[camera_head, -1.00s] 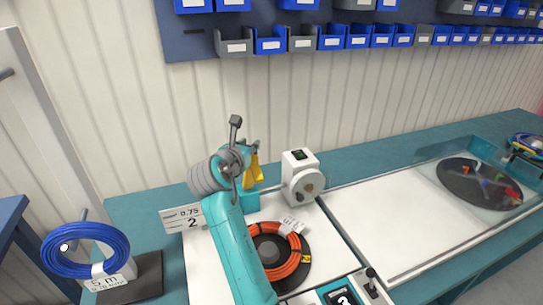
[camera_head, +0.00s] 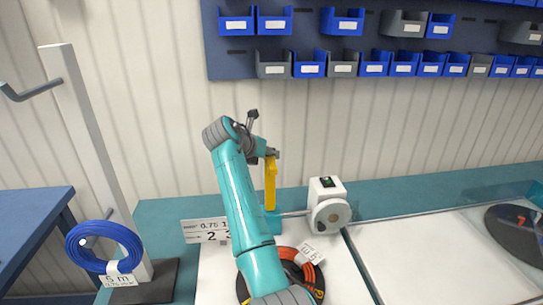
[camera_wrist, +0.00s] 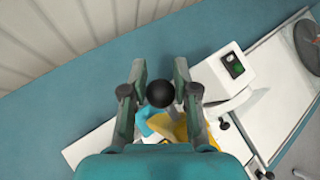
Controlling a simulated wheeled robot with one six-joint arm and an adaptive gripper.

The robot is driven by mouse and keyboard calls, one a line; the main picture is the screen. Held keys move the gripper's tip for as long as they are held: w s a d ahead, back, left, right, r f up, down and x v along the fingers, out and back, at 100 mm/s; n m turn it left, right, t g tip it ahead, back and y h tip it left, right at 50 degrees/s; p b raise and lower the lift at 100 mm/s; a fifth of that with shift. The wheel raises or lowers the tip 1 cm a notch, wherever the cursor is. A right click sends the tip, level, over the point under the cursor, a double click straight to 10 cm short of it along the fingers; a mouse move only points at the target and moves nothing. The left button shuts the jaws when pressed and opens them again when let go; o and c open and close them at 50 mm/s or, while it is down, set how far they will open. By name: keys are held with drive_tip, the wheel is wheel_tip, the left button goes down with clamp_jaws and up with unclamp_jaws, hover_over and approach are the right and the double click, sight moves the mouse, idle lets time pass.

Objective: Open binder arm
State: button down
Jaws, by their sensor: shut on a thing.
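The yellow binder arm (camera_head: 270,185) stands upright above its teal base in the head view. Its lower part also shows below the fingers in the wrist view (camera_wrist: 177,128). A black ball knob (camera_wrist: 160,93) sits between the fingers of my gripper (camera_wrist: 160,88). My gripper is shut on this knob, at the top of the yellow arm. In the head view my gripper (camera_head: 271,153) is small and partly hidden by the wrist. The knob cannot be made out there.
A white unit with a small green display (camera_head: 328,205) stands right of the binder. An orange cable coil (camera_head: 310,275) lies in front, partly hidden by my arm. A blue cable coil (camera_head: 104,247) hangs at left on a stand. Blue and grey bins (camera_head: 374,64) line the wall.

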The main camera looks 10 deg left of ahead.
drive_tip(key=shift+s+a+f+g, duration=0.1)
drive_tip(key=shift+a+f+g, duration=0.1)
drive_tip(key=shift+f, duration=0.3)
drive_tip(key=shift+a+f+g, duration=0.15)
drive_tip(key=shift+f+g, duration=0.05)
drive_tip(key=shift+f, duration=0.25)
drive_tip(key=c, duration=0.9)
unclamp_jaws()
drive_tip(key=shift+a, duration=0.1)
drive_tip(key=shift+o, duration=0.2)
drive_tip(key=shift+r, duration=0.2)
drive_tip(key=shift+s+r, duration=0.15)
drive_tip(key=shift+r, duration=0.05)
drive_tip(key=v, duration=1.1)
drive_tip(key=shift+s, duration=0.25)
